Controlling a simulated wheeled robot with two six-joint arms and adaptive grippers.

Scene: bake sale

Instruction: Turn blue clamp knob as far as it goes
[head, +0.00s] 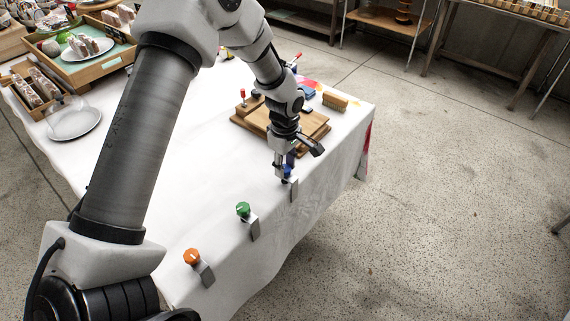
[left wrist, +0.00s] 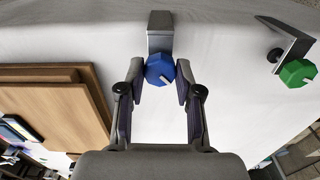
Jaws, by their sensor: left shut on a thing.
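The blue clamp knob (left wrist: 160,70) sits on a grey metal clamp (left wrist: 160,32) at the table's edge. It has a pale pointer mark on its face. In the left wrist view my left gripper (left wrist: 156,82) has one finger on each side of the knob, shut on it. In the head view the left gripper (head: 286,168) reaches down to the blue knob (head: 286,171), which it partly hides. My right gripper is not in view.
A green clamp knob (head: 243,209) and an orange clamp knob (head: 192,256) stand along the same table edge, nearer. Wooden boards (head: 316,127) lie behind the gripper, with a brush (head: 335,101) beyond. A white plate (head: 74,122) is at the left. Open floor lies right of the table.

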